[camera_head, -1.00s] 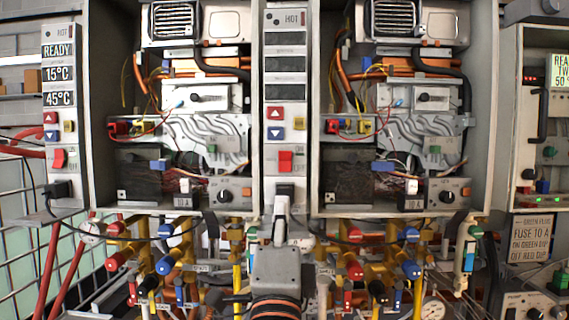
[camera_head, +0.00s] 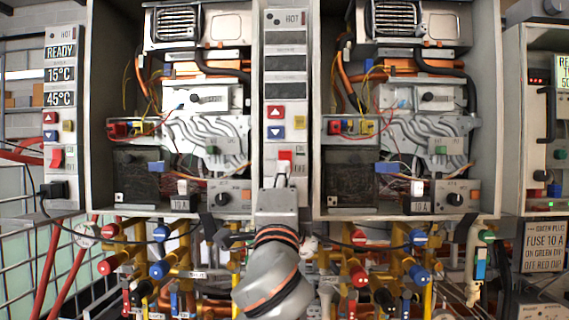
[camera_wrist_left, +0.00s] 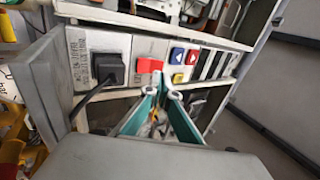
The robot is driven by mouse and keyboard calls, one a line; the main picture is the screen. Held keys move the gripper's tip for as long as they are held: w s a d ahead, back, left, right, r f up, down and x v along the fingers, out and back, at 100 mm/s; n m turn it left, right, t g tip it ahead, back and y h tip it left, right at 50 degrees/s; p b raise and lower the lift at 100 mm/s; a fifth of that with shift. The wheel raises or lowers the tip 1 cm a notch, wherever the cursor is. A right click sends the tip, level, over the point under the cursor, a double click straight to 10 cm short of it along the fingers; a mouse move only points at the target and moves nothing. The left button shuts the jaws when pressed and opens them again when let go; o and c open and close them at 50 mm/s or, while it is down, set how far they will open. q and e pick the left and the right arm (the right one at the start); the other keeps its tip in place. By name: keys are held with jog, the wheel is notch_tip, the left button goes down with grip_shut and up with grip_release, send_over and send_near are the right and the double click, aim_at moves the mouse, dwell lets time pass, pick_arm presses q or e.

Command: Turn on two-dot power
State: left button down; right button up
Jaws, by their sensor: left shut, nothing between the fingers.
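The middle control panel (camera_head: 286,92) stands between the two open heater cabinets, and its three displays are dark. Its red power switch (camera_head: 285,155) is partly covered by my left gripper (camera_head: 283,178), whose closed tips are at the switch's lower part. In the left wrist view, the red switch (camera_wrist_left: 150,66) sits just above and left of the empty, shut teal fingers of my left gripper (camera_wrist_left: 166,91). I cannot tell whether the tips touch it. My right gripper is not in view.
Above the switch are a red arrow button (camera_head: 274,112), a blue arrow button (camera_head: 274,134) and a yellow button (camera_head: 299,123). A black plug (camera_wrist_left: 107,67) with a cable sits beside the switch. The left panel (camera_head: 60,115) has lit displays. Pipes and valves crowd below.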

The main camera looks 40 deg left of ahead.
aim_at(285, 154)
pick_arm(q)
jog(key=x, duration=0.3)
jog(key=shift+w+a+r, duration=0.1)
jog(key=shift+w+a, duration=0.05)
jog(key=shift+w, duration=0.1)
jog(key=shift+w+a+r, duration=0.15)
jog(key=shift+w+r, duration=0.05)
jog(key=shift+w, duration=0.1)
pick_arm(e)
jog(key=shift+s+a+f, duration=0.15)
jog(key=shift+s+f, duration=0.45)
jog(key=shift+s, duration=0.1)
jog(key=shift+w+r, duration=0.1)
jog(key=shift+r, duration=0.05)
